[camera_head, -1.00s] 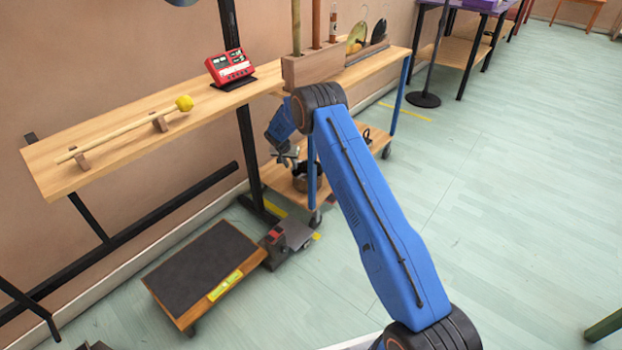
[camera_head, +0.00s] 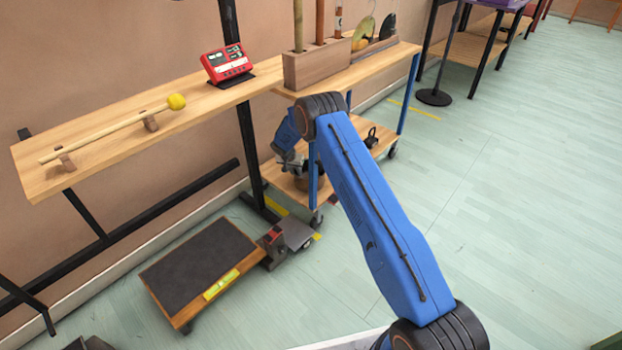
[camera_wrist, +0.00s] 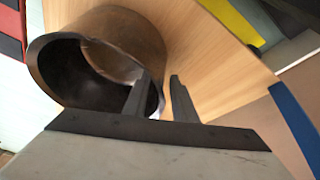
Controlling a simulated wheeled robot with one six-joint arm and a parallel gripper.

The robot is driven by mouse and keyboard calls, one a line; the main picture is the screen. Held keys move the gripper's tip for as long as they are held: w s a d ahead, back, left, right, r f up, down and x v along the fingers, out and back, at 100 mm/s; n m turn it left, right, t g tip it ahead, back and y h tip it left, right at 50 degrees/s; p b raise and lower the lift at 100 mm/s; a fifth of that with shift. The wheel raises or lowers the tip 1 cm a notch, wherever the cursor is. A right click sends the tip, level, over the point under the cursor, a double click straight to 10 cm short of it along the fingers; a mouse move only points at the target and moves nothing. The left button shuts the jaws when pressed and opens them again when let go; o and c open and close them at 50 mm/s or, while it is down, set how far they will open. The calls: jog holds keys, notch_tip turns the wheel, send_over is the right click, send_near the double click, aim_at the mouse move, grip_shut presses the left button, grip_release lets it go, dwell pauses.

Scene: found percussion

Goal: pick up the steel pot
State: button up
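The steel pot (camera_wrist: 105,50), a brownish-grey metal cylinder, lies large in the wrist view with its open mouth and dark inside facing me. In the head view a small part of it (camera_head: 302,184) shows on the cart's lower wooden shelf (camera_head: 285,184), mostly hidden by my arm. My gripper (camera_wrist: 160,90) is open at the pot's right rim. Its left finger overlaps the mouth, and its right finger is outside the wall. I see a gap between the fingers and cannot tell whether either touches the pot. In the head view my gripper (camera_head: 291,166) is just above the shelf.
A black object (camera_head: 371,138) sits on the same shelf to the right. A blue cart post (camera_head: 313,175) stands close to my gripper. The upper shelf above holds a wooden block (camera_head: 318,66) with upright sticks. A dark-topped pedal board (camera_head: 198,265) lies on the floor at left.

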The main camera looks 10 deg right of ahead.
jog(key=shift+c, duration=0.4)
grip_shut()
dwell(0.9)
